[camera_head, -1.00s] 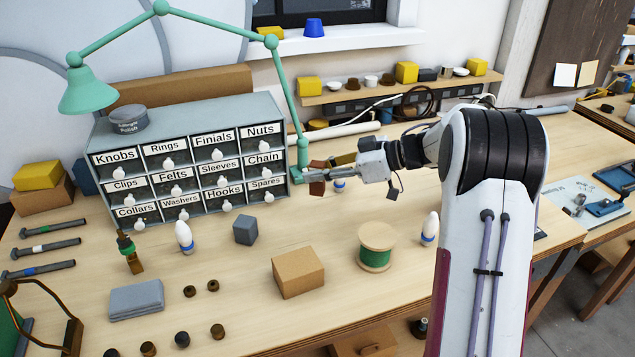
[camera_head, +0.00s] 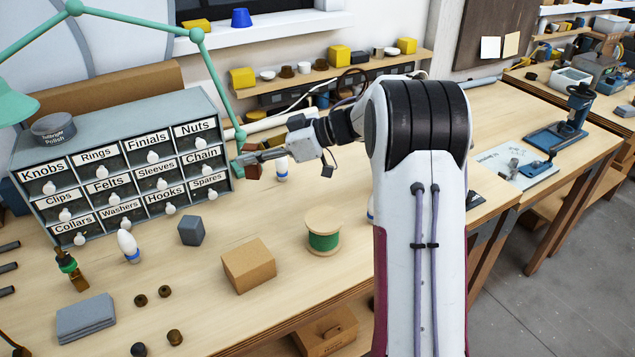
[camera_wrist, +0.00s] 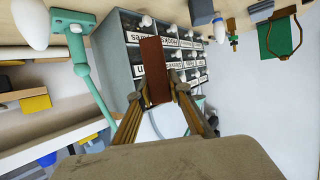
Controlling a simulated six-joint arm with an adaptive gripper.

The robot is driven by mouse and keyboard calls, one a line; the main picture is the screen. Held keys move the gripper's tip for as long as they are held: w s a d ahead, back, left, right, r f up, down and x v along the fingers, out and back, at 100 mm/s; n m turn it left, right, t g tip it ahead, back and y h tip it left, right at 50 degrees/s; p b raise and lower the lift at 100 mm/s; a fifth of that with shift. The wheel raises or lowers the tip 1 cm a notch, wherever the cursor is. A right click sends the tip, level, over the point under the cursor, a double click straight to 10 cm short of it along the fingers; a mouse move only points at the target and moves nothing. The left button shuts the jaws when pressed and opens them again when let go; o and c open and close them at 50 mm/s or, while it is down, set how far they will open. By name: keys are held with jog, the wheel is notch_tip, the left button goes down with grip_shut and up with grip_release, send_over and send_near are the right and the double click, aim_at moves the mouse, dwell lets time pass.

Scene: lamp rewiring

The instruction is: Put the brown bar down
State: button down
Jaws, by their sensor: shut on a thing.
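My gripper (camera_head: 250,160) is shut on the brown bar (camera_head: 253,172), just right of the labelled drawer cabinet (camera_head: 130,165) in the head view. In the wrist view the reddish-brown bar (camera_wrist: 155,72) stands out between the fingertips of my gripper (camera_wrist: 160,98), with the cabinet (camera_wrist: 112,50) behind it. The fingers hide part of the bar in the head view. I cannot tell whether the bar touches the bench or the cabinet.
The green lamp (camera_head: 213,80) rises close beside my gripper. A white bulb (camera_head: 281,168) stands just right of it. Bare bench (camera_head: 265,212) lies between.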

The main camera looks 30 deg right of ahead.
jog(key=shift+w+a+r+m+t+h, duration=0.55)
jog(key=shift+a+m+t+h, duration=0.25)
jog(key=shift+a+m+h, duration=0.45)
jog(key=shift+w+a+r+m+t+h, duration=0.4)
jog(key=shift+w+a+m+t+h, duration=0.35)
jog(key=shift+a+m+h, duration=0.45)
jog(key=shift+w+a+r+m+t+h, duration=0.5)
jog(key=shift+a+m+t+h, duration=0.35)
jog(key=shift+a+m+h, duration=0.35)
jog(key=shift+s+d+f+m+t+h, duration=0.1)
jog(key=shift+s+d+f+m+h, duration=0.3)
jog(key=shift+d+f+m+h, duration=0.55)
jog(key=shift+s+d+f+m+t+h, duration=0.1)
jog(key=shift+s+d+f+m+h, duration=0.3)
jog(key=shift+d+f+m+h, duration=0.5)
jog(key=shift+s+d+f+m+t+h, duration=0.1)
jog(key=shift+s+d+f+m+h, duration=0.3)
jog(key=shift+d+f+m+h, duration=0.55)
jog(key=s+d+r+m+g+h, duration=0.1)
jog(key=d+m+g+h, duration=0.3)
jog(key=d, duration=0.7)
jog(key=s+d+m+g+h, duration=0.1)
jog(key=d+m+g+h, duration=0.3)
jog(key=d, duration=0.7)
jog(key=m+h, duration=0.2)
jog(key=m, duration=0.1)
jog(key=shift+s+d+r, duration=0.25)
jog(key=shift+d+r, duration=0.05)
jog(key=shift+r, duration=0.1)
